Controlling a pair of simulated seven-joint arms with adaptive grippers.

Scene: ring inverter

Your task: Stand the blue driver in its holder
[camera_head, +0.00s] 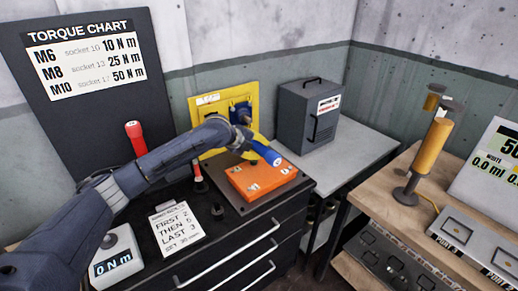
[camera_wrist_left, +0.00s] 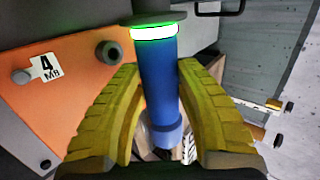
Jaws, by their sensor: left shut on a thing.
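The blue driver (camera_head: 267,154) is held tilted above the orange plate, its lower part not clear in the head view. In the left wrist view the blue driver (camera_wrist_left: 157,85) lies between the yellow fingers, with a lit green ring near its top end. My left gripper (camera_wrist_left: 160,100) is shut on it; in the head view my left gripper (camera_head: 255,143) is at the end of the arm over the orange plate. I cannot tell which stand is the blue driver's holder. My right gripper is not in view.
The orange plate (camera_head: 250,183) with numbered tags sits on the black cabinet. A red-handled driver (camera_head: 134,130) stands upright behind my arm. A small black stand (camera_head: 217,210) is beside the order card (camera_head: 176,228).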

